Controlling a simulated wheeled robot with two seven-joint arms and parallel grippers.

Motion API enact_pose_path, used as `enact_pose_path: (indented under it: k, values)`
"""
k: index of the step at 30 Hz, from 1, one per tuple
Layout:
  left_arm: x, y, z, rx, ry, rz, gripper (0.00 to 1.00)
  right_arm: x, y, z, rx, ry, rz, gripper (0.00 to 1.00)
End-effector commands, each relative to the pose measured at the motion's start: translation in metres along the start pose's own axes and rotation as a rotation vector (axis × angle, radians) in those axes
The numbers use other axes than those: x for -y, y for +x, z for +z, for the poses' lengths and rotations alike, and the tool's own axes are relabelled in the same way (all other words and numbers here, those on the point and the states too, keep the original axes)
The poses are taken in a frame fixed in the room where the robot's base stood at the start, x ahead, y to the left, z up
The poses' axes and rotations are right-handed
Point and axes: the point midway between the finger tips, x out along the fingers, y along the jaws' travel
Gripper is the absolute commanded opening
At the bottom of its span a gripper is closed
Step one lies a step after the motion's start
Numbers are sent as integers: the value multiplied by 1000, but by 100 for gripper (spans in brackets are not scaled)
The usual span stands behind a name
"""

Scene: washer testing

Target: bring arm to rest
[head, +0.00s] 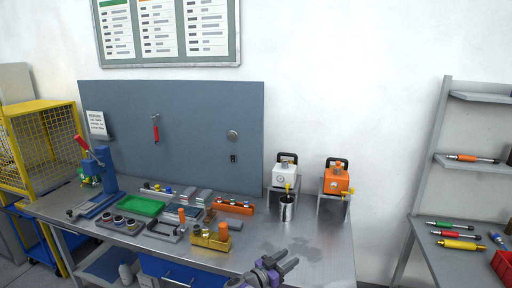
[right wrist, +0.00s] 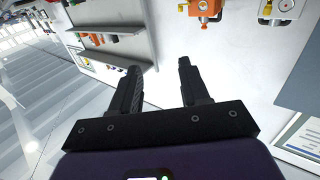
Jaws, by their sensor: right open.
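My right gripper (head: 283,268) is at the bottom centre of the head view, over the front edge of the bench. In the right wrist view its two dark fingers (right wrist: 158,85) stand apart with nothing between them. The metal workbench (head: 316,258) lies under and behind it. My left gripper does not show in the head view.
A grey shelf (head: 467,163) stands right. The bench's front right is clear.

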Motion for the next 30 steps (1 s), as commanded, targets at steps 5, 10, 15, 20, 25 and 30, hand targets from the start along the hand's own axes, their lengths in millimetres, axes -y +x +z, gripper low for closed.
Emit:
enact_pose_path:
  k: [5,10,15,20,25,30]
  values:
    - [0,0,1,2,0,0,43,2,13,35,29,-27,-151,46]
    - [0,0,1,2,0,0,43,-5,16,96,143,-63,-360,46]
    - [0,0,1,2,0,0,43,-39,-12,178,395,-105,-588,46]
    - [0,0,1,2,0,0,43,-102,-69,249,724,-141,-740,46]
    - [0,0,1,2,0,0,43,-192,-152,293,1115,-177,-820,46]
    - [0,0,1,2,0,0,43,-273,-228,300,1441,-211,-831,46]
